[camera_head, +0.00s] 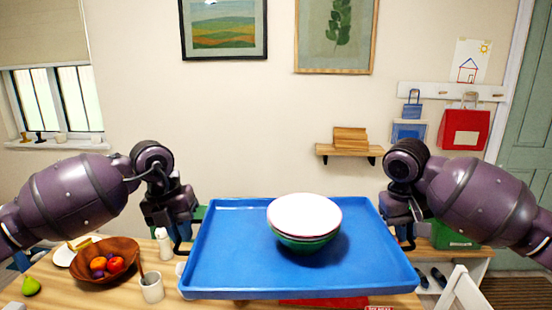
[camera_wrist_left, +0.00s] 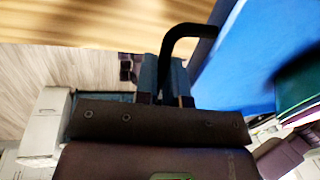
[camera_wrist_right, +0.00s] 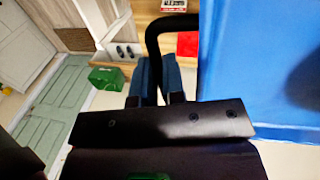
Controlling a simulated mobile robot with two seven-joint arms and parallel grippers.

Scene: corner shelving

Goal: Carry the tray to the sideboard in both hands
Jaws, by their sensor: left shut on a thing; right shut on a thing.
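The blue tray (camera_head: 220,262) is held up level between my two arms in the head view, above the wooden table. A stack of bowls (camera_head: 304,218), white inside with a green one below, sits on it right of the middle. My left gripper (camera_head: 180,235) is shut on the tray's black left handle (camera_wrist_left: 185,35). My right gripper (camera_head: 408,232) is shut on the black right handle (camera_wrist_right: 155,40). The tray (camera_wrist_left: 245,60) also shows in the left wrist view and in the right wrist view (camera_wrist_right: 245,60). No sideboard can be made out for certain.
The wooden table (camera_head: 50,280) below bears a fruit bowl (camera_head: 115,275), a cup (camera_head: 152,288), a white bottle (camera_head: 164,243) and a pear (camera_head: 31,286). A small wall shelf (camera_head: 345,151) is ahead. A green door (camera_head: 525,145) is far right.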

